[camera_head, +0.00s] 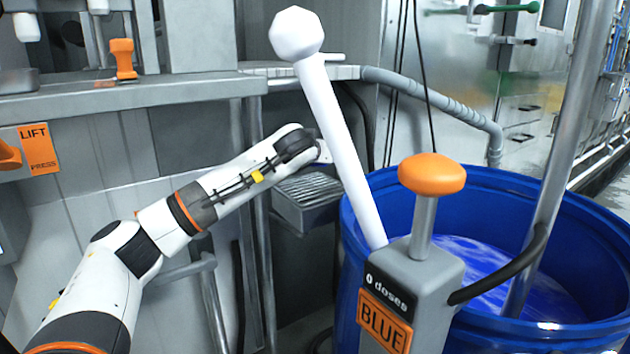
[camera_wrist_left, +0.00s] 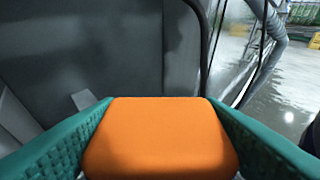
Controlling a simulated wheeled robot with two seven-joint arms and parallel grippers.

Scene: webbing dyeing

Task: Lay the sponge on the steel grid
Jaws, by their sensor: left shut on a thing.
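An orange sponge (camera_wrist_left: 160,140) fills the lower middle of the left wrist view. My left gripper (camera_wrist_left: 160,115) is shut on it, with a teal finger on each side. In the head view my left arm reaches in from the left, and the gripper end (camera_head: 323,152) is mostly hidden behind a white rod, as is the sponge. The steel grid (camera_head: 305,202) is a ribbed grey shelf just below and left of the gripper end. A gap shows between the wrist and the grid. My right gripper is not in view.
The white rod with a knobbed top (camera_head: 338,140) stands in front of the gripper. A blue barrel (camera_head: 352,270) with blue liquid is at right. A grey dispenser marked BLUE (camera_head: 412,275) has an orange knob. A grey pipe (camera_head: 430,95) runs behind.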

